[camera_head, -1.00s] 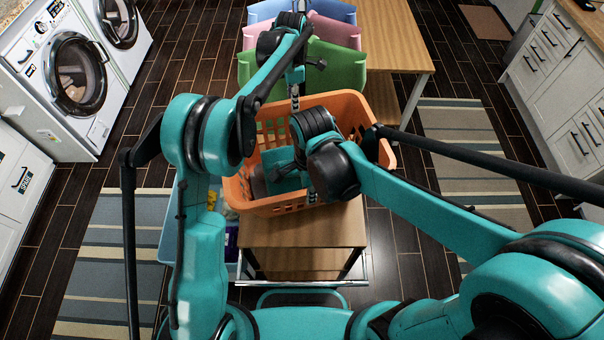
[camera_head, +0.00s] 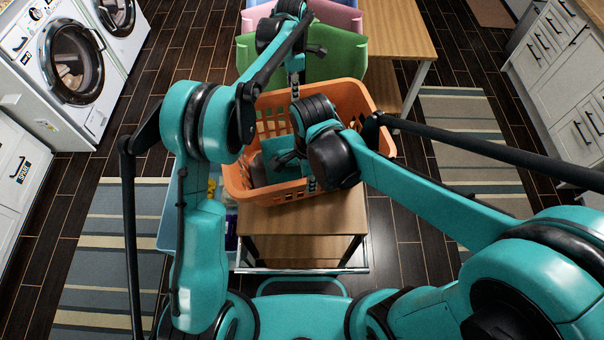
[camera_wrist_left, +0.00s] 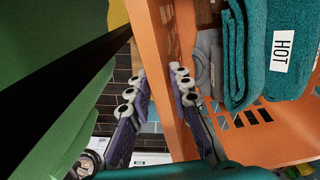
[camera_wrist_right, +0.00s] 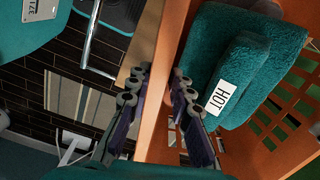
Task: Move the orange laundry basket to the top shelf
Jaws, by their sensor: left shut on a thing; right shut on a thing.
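The orange laundry basket (camera_head: 250,196) is in the middle of the head view, over a wooden shelf unit (camera_head: 300,222). I cannot tell whether it rests on the top board or hangs just above it. My left gripper (camera_head: 295,86) is shut on the far wall, my right gripper (camera_head: 312,184) on the near wall. In the left wrist view the fingers (camera_wrist_left: 165,95) straddle the orange wall (camera_wrist_left: 150,35); in the right wrist view the fingers (camera_wrist_right: 160,100) do too, on the near wall (camera_wrist_right: 160,80). A teal folded towel (camera_wrist_right: 225,40) labelled HOT lies inside. My arms hide part of the basket.
Green (camera_head: 335,58) and pink (camera_head: 338,18) bins stand just behind the basket, by a wooden table (camera_head: 400,35). A blue bin (camera_head: 170,225) is at the unit's left. Washers (camera_head: 75,65) line the left, white cabinets (camera_head: 560,70) the right. Striped rugs lie both sides.

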